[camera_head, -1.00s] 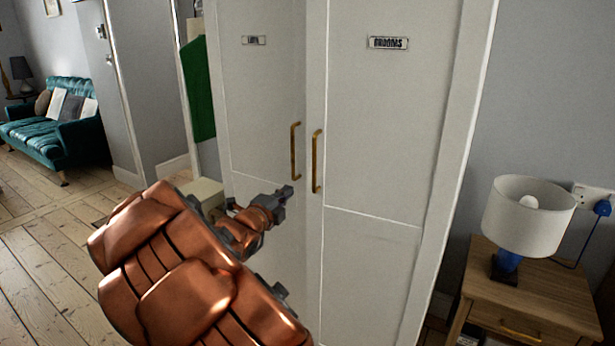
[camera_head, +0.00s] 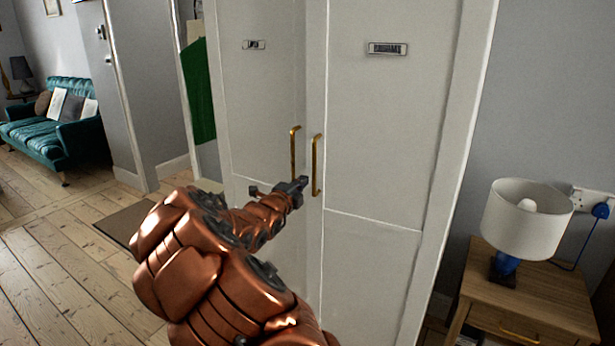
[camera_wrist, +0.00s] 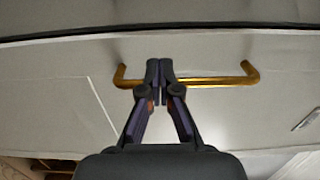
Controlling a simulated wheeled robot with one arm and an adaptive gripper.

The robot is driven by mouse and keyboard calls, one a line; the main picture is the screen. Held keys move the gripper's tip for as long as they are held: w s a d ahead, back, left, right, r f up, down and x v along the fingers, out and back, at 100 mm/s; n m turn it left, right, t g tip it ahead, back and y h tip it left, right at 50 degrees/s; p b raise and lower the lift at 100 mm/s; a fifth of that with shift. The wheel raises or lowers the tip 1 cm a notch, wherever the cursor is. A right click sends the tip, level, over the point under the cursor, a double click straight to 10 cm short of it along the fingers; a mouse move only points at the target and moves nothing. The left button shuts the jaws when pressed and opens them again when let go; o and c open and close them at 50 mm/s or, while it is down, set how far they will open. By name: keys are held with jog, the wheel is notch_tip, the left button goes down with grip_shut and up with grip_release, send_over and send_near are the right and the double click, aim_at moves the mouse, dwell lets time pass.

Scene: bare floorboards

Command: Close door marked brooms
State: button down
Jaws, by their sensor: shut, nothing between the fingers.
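The white door marked brooms (camera_head: 385,130) is the right one of two tall cabinet doors, with its small label (camera_head: 388,48) high up. Its gold handle (camera_head: 317,165) is upright near its left edge. My gripper (camera_head: 303,181) is shut and empty, just in front of the lower part of this handle. In the wrist view, the closed fingertips (camera_wrist: 159,65) overlap the handle (camera_wrist: 215,81); I cannot tell whether they touch. A dark gap (camera_wrist: 160,28) runs along the door's edge. How far the door stands open is unclear.
The left door (camera_head: 262,110) has its own label and gold handle (camera_head: 295,150). A wooden bedside table (camera_head: 540,295) with a white lamp (camera_head: 527,220) stands close on the right. A teal sofa (camera_head: 55,125) is far left. Floorboards at left are mostly clear.

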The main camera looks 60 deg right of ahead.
jog(key=shift+w+d+p, duration=0.15)
jog(key=shift+d+p, duration=0.15)
jog(key=shift+d, duration=0.75)
jog(key=shift+w+d+p, duration=0.1)
jog(key=shift+d+p, duration=0.15)
jog(key=shift+d, duration=0.75)
jog(key=shift+w, duration=0.1)
